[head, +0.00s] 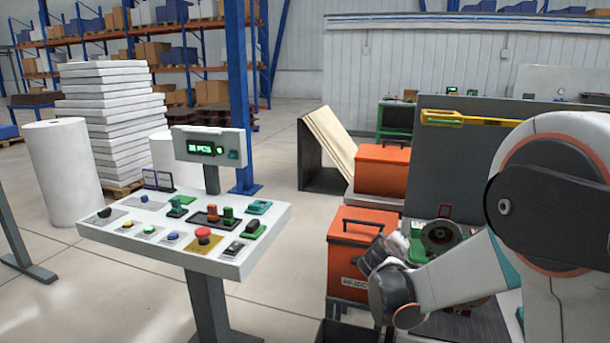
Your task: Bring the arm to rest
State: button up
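My arm comes in at the right, with a large white and dark grey joint in front and a white link reaching left to a smaller dark grey joint. This bent part of my arm is in front of the orange toolbox and a green machine with a round dark disc (440,236). I cannot make out any gripper fingers. My gripper is not visible, and whether it holds anything cannot be seen.
A control console (130,237) with buttons and a small display (207,147) stands left of my arm. Orange toolboxes (383,170) (345,262) and a grey panel (480,185) with a yellow level (455,118) are close to the arm. Open floor (275,215) lies between console and toolboxes.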

jog(key=s+a+r+m+g+y, duration=0.1)
jog(key=s+r+m+g+y, duration=0.15)
jog(key=s, duration=1.15)
jog(key=s+a+r+m+g+y, duration=0.1)
jog(key=s+r+m+g+y, duration=0.15)
jog(key=s, duration=1.15)
jog(key=s+a+f+m+y, duration=0.1)
jog(key=s+a+f, duration=0.1)
jog(key=s, duration=0.9)
jog(key=shift+a, duration=0.85)
jog(key=shift+w, duration=0.1)
